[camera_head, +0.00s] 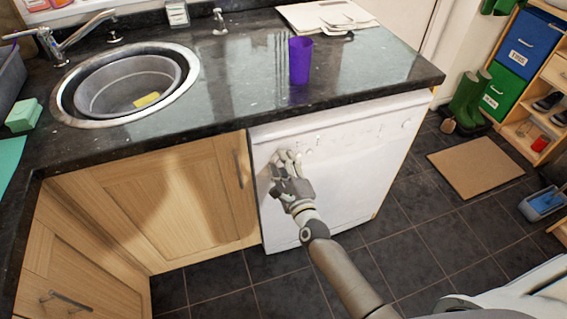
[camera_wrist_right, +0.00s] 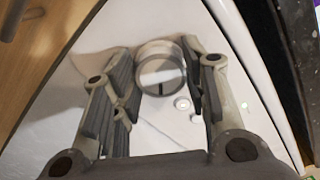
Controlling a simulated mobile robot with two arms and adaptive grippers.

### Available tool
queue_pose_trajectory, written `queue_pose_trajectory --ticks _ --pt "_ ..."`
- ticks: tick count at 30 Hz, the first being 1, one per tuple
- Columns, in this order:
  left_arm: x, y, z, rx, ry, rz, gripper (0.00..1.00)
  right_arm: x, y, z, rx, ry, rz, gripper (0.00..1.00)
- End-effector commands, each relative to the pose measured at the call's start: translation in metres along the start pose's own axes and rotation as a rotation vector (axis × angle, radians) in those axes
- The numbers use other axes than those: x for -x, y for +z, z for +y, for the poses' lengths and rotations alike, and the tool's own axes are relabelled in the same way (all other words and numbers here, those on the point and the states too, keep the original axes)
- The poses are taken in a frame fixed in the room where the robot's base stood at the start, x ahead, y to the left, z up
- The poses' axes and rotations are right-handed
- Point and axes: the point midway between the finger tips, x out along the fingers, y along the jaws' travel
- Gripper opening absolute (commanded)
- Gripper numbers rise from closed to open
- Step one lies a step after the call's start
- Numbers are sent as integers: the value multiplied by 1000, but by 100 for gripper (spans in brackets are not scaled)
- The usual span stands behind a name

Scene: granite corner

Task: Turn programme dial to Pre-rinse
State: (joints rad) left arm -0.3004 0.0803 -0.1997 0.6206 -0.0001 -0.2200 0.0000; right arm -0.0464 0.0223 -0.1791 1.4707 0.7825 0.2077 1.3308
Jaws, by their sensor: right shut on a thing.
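The white dishwasher (camera_head: 345,180) stands under the worktop, its control panel along the top of its front. My right gripper (camera_head: 285,160) is at the upper left of that front. In the right wrist view the round white programme dial (camera_wrist_right: 159,75) sits between the two fingers of my right gripper (camera_wrist_right: 162,66), which is shut on it. A short dark mark shows on the dial's face, towards the bottom of that view. In the head view the fingers hide the dial. I cannot read any programme labels. My left gripper is not in view.
A small round button (camera_wrist_right: 182,103) lies close to the dial. A purple cup (camera_head: 300,60) stands on the dark worktop (camera_head: 225,90) above the dishwasher. A wooden cupboard door (camera_head: 160,190) is to the left.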

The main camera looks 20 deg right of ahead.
Motion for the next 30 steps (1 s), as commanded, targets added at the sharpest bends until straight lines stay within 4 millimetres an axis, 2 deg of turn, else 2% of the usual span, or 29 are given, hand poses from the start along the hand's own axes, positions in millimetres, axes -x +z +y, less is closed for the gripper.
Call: queue_pose_trajectory --ticks 30 --pt "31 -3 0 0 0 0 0 0 -1 3 963 3 0 17"
